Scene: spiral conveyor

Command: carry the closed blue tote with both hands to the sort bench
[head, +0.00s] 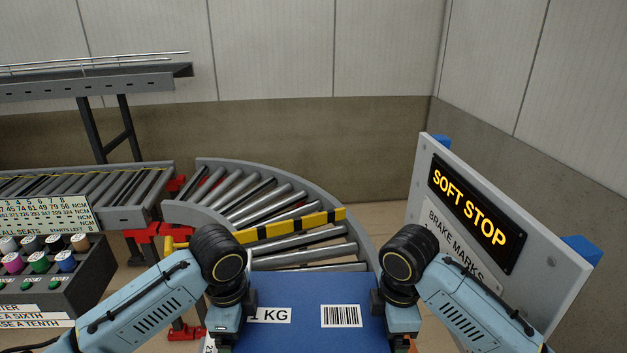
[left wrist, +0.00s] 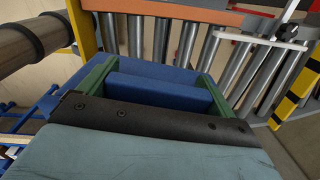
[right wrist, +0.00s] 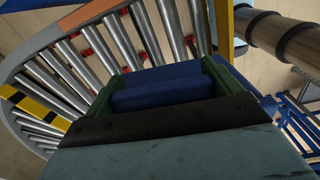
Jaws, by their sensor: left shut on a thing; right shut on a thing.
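The closed blue tote (head: 313,305) is at the bottom middle of the head view, its lid showing a 1 KG label and a barcode. My left gripper (head: 222,332) is at its left side and my right gripper (head: 398,325) at its right side, both shut on the tote. In the left wrist view the tote's blue side (left wrist: 155,85) shows between the green fingers; in the right wrist view it shows likewise (right wrist: 165,90). The tote's lower part is out of the head view. The sort bench is not identifiable in these views.
The curved roller conveyor (head: 290,222) lies just beyond the tote, with a yellow-black striped bar (head: 290,227) across it. A SOFT STOP sign panel (head: 500,240) stands close at the right.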

